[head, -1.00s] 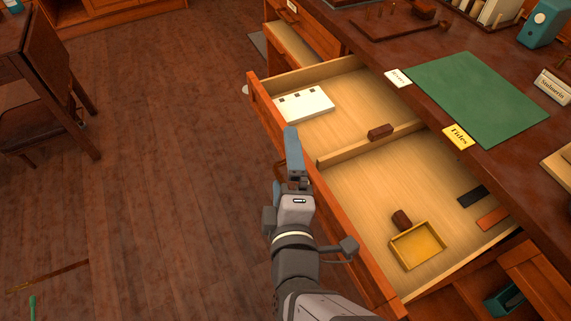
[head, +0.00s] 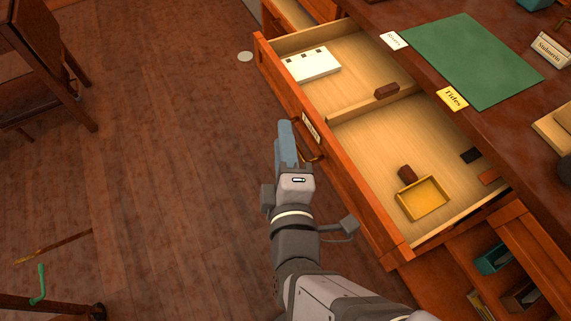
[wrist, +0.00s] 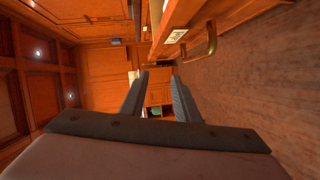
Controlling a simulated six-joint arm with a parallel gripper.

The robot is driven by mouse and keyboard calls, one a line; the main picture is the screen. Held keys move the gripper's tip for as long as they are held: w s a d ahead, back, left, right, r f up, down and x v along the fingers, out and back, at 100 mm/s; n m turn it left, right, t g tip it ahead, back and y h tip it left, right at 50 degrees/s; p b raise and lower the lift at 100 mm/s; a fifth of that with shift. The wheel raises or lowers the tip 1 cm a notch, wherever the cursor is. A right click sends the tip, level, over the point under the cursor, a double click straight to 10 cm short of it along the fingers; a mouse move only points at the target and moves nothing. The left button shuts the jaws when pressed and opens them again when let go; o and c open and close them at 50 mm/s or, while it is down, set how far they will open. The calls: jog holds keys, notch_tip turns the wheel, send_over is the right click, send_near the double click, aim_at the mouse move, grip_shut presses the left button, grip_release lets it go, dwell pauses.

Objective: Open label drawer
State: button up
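The wide desk drawer (head: 345,165) stands pulled out, its inside in view. A small pale label (head: 311,127) is on its front, above a curved handle (head: 316,156). In the wrist view the label (wrist: 176,36) and brass handle (wrist: 203,47) are at the upper right. My gripper (head: 285,126) is beside the drawer front, on its outer side, left of the handle. In the wrist view its two fingers (wrist: 157,76) are apart with nothing between them. The handle appears clear of them.
The drawer holds a white box (head: 312,65), a yellow tray (head: 422,199) and small blocks. A green mat (head: 475,60) lies on the desk. A chair (head: 45,65) stands left; a green-handled crank (head: 40,284) is lower left. Wood floor (head: 165,150) between is open.

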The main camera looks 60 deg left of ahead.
jog(key=shift+s+d+f+b, duration=0.15)
jog(key=shift+d+b, duration=0.35)
jog(key=shift+b, duration=1.1)
jog(key=shift+s+d+b, duration=0.1)
jog(key=shift+d+b, duration=0.1)
jog(key=shift+b, duration=0.3)
